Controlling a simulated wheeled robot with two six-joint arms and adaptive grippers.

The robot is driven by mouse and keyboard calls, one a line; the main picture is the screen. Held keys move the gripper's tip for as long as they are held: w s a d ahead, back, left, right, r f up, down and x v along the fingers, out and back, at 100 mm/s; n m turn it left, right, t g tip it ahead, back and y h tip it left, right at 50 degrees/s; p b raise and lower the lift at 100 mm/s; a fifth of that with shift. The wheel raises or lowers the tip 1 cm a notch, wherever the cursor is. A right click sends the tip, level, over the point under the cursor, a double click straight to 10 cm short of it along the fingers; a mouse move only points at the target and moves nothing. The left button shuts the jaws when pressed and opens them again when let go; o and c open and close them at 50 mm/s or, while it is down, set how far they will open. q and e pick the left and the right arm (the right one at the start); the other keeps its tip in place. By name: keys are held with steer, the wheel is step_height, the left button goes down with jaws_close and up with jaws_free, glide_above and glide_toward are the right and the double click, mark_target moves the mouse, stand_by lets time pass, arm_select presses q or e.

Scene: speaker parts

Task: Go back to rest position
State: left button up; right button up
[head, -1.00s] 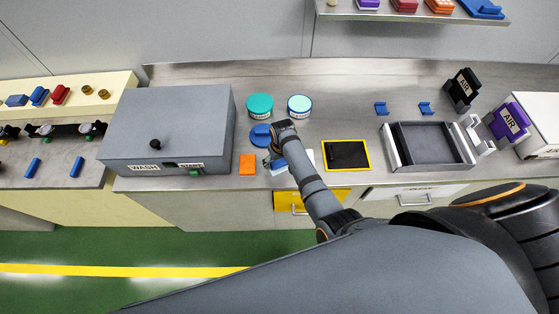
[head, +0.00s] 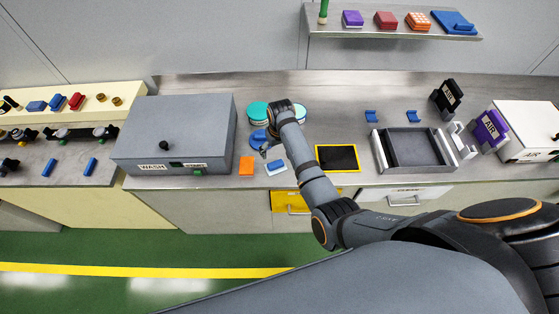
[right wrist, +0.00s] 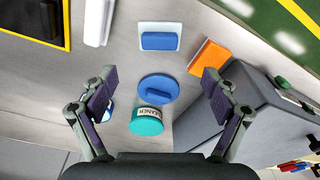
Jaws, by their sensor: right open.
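My right gripper (head: 268,143) is open and empty above the steel counter. In the right wrist view its two spread fingers (right wrist: 160,88) show nothing between them in their grip. Below it lie a blue round lid with a raised bar (right wrist: 158,88) and a teal tub labelled as cleaner (right wrist: 146,121). A white plate with a blue block on it (right wrist: 158,40) lies apart from the fingers; it also shows in the head view (head: 276,167). A second, pale-blue-topped tub (head: 300,112) is partly hidden by my right arm. My left gripper is not in view.
A grey wash box (head: 172,130) stands left of the gripper, with an orange block (head: 246,166) beside it. A yellow-edged black mat (head: 337,158), a grey tray (head: 376,153) and air units lie right. A shelf (head: 340,34) hangs behind.

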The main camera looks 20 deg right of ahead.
steer(key=s+d+m, duration=0.1)
steer(key=s+d, duration=0.6)
steer(key=s, duration=0.3)
steer(key=s+d+r+t+h, duration=0.1)
steer(key=s+r, duration=0.3)
steer(key=s, duration=0.3)
steer(key=s+d+r+t, duration=0.1)
steer(key=s+r, duration=0.3)
steer(key=s, duration=0.2)
steer(key=s+d+f+b, duration=0.1)
steer(key=f+b, duration=0.2)
steer(key=f, duration=1)
steer(key=s+d+f+g+b, duration=0.1)
steer(key=s+f+b, duration=0.15)
steer(key=f, duration=0.95)
steer(key=s+d+f+b, duration=0.1)
steer(key=f+b, duration=0.2)
steer(key=f, duration=1)
arm_select(q)
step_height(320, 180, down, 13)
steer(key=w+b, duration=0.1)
steer(key=b, duration=0.3)
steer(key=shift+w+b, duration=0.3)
arm_select(e)
steer(key=s+f+g, duration=0.1)
steer(key=s+f, duration=1.5)
steer(key=f, duration=0.1)
steer(key=shift+s+d+f, duration=0.4)
